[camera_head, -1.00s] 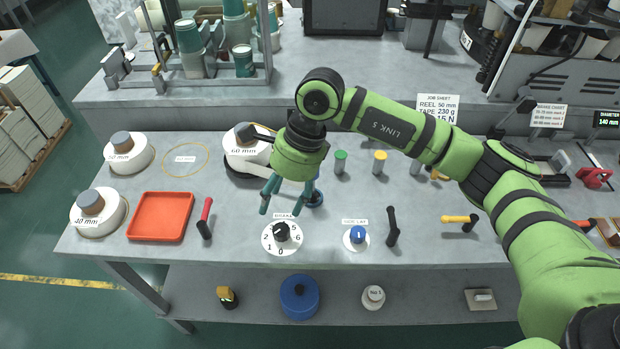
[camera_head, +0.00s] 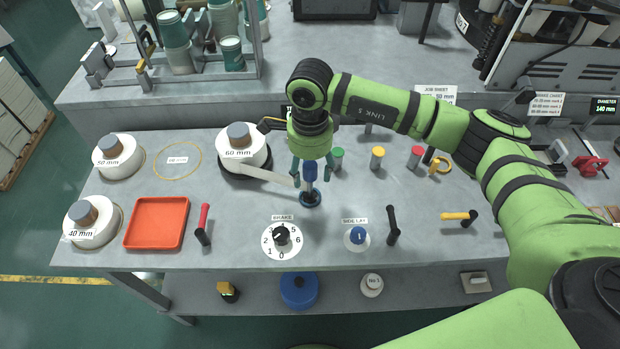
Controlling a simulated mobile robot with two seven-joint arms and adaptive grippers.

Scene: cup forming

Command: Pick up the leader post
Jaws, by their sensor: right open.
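The post with a blue top (camera_head: 310,172), which I take to be the leader post, stands upright in a dark blue round base (camera_head: 311,199) mid-table. A pale paper strip (camera_head: 262,176) runs from the 60 mm reel (camera_head: 236,158) to beside this post. My right gripper (camera_head: 311,178) points down with its teal fingers open on either side of the blue top. I cannot tell whether a finger touches it. My left gripper is not in view.
Green (camera_head: 338,158), yellow (camera_head: 378,158) and red (camera_head: 416,157) capped pegs stand to the right. A brake dial (camera_head: 281,237), side lay dial (camera_head: 357,237), red-handled lever (camera_head: 203,226) and black lever (camera_head: 393,226) stand in front. An orange tray (camera_head: 157,223) lies left.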

